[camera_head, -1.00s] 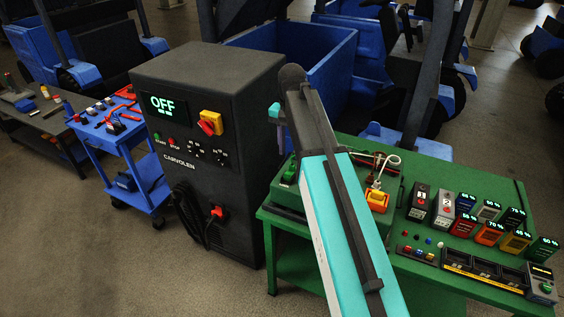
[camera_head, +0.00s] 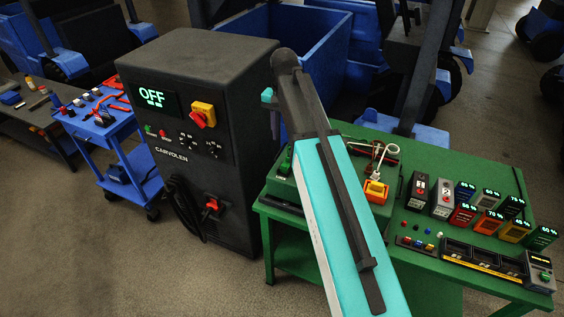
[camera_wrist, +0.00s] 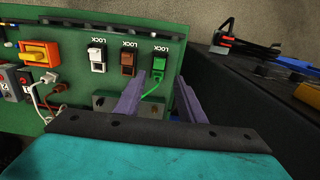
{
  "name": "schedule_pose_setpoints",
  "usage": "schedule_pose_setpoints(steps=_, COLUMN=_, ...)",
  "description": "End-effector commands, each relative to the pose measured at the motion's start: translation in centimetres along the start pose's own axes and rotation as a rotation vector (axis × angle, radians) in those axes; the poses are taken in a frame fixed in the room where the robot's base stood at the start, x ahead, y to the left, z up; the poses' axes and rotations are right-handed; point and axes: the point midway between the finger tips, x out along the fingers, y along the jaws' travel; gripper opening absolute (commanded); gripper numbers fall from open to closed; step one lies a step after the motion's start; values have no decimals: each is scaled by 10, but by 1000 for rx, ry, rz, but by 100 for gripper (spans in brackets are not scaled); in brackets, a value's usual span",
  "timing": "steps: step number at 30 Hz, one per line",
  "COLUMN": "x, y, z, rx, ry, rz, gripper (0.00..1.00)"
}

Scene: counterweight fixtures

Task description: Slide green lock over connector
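The green lock (camera_wrist: 159,66) is on the green panel (camera_wrist: 70,75) in the wrist view, under an upside-down LOCK label. A thin green cable runs from its lower end; I cannot tell the connector apart from the lock. My gripper (camera_wrist: 159,76) has its two purple fingers spread, one on each side of the lock in the picture. Nothing is visibly held, and contact cannot be made out. In the head view, the green lock (camera_head: 286,165) shows just left of my arm, and the fingers are mostly hidden.
A white lock (camera_wrist: 97,57) and a brown lock (camera_wrist: 128,60) sit beside the green one. An orange-yellow switch (camera_wrist: 40,53) and cables are farther left. The dark cabinet (camera_head: 200,130) with an OFF display stands left of the green table (camera_head: 480,200).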

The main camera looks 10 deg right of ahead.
Motion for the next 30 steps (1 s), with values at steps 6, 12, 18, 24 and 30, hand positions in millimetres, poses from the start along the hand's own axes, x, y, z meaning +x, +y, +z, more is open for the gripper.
schedule_pose_setpoints(steps=6, x=24, y=0, z=1, rx=-1, ry=-1, rz=1, gripper=36)
schedule_pose_setpoints(steps=12, x=49, y=0, z=2, rx=-1, ry=-2, rz=1, gripper=36)
schedule_pose_setpoints(steps=18, x=80, y=0, z=1, rx=-1, ry=-1, rz=1, gripper=36)
schedule_pose_setpoints(steps=24, x=102, y=-1, z=1, rx=-2, ry=0, rz=0, gripper=36)
schedule_pose_setpoints(steps=30, x=120, y=-1, z=1, rx=-2, ry=0, rz=0, gripper=36)
